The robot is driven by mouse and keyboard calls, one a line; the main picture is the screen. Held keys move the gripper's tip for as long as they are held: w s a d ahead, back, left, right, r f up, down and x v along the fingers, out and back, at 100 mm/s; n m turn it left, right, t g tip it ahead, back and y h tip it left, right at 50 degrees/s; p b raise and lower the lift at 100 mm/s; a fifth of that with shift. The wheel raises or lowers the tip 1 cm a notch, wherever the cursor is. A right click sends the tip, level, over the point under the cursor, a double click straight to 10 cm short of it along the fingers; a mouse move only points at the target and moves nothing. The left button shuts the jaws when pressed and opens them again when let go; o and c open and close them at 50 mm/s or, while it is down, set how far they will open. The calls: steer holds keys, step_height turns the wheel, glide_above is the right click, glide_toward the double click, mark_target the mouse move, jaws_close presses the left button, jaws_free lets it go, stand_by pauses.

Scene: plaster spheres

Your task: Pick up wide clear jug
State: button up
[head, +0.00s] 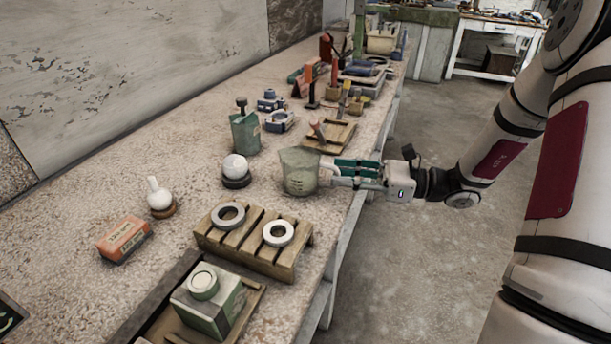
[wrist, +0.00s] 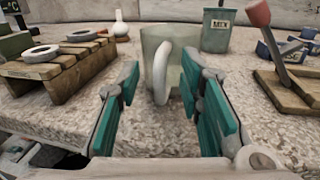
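The wide clear jug (head: 299,171) is a see-through, greenish vessel standing upright near the bench's right edge. In the wrist view the jug (wrist: 153,45) stands straight ahead, its pale handle (wrist: 160,75) facing me. My gripper (head: 335,173) comes in from the right, level with the jug. In the wrist view my gripper (wrist: 152,85) has its two teal fingers spread wide, with the handle showing between the tips. The fingers do not appear closed on anything. Whether a fingertip touches the jug I cannot tell.
A slatted wooden rack (head: 252,243) with two rings stands in front of the jug. A white sphere (head: 235,167) on a dark base is left of it, a green tin (head: 245,132) behind-left, and a wooden tray (head: 328,136) behind. The floor right of the bench is clear.

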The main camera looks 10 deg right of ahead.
steer(key=shift+x, duration=1)
jaws_close()
steer(key=shift+r, duration=0.1)
step_height(320, 180, up, 10)
steer(key=shift+f+p, duration=0.1)
steer(key=shift+p, duration=1)
